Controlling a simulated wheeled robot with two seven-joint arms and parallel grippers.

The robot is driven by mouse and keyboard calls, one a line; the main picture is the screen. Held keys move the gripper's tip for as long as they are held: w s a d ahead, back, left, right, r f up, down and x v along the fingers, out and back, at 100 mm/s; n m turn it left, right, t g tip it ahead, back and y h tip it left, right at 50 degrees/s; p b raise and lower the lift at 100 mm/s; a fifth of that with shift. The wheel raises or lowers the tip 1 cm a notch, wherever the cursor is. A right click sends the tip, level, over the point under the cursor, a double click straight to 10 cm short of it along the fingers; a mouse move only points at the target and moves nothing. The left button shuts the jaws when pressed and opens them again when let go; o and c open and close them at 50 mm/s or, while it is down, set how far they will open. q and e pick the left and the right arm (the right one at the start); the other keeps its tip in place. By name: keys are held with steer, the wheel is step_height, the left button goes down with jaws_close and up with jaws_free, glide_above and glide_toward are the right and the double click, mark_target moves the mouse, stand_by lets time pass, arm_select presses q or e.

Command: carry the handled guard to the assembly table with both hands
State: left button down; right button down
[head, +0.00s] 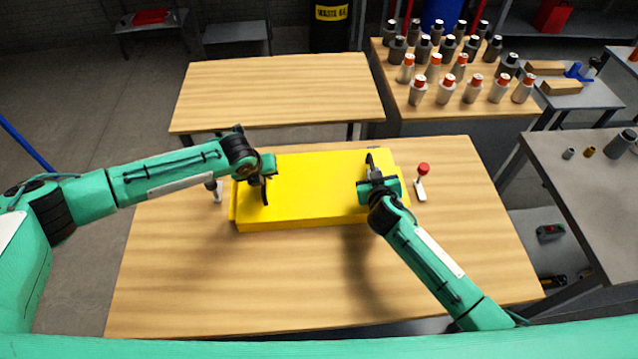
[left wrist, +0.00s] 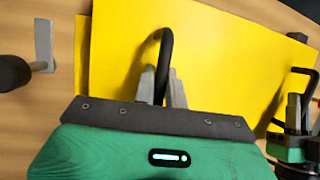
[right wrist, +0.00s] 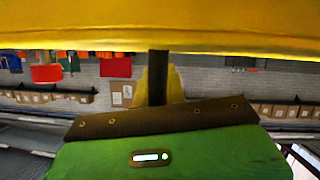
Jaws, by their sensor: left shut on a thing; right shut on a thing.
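The handled guard is a flat yellow panel (head: 315,185) with two black handles. It lies over the near wooden table (head: 230,280), and I cannot tell whether it rests on it. My left gripper (head: 264,182) is shut on the left black handle (left wrist: 166,48), which stands up between its fingers in the left wrist view. My right gripper (head: 372,170) is shut on the right black handle (head: 369,158). In the right wrist view the guard's yellow edge (right wrist: 160,28) fills the top, with a dark bar (right wrist: 158,75) between the fingers.
A red-topped clamp (head: 421,180) stands right of the guard, a dark-knobbed one (head: 213,190) left of it. An empty wooden table (head: 275,88) is behind. Several bottles (head: 460,70) crowd the back-right table. A grey bench (head: 590,190) stands right. The near table's front is clear.

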arm_select(q)
steer(key=shift+a, duration=0.1)
stand_by(0.5)
steer(key=shift+w+r, duration=0.15)
steer(key=shift+w, duration=0.05)
arm_select(e)
steer(key=shift+w+r, duration=0.15)
steer(key=shift+r, duration=0.1)
arm_select(q)
steer(key=shift+r, duration=0.1)
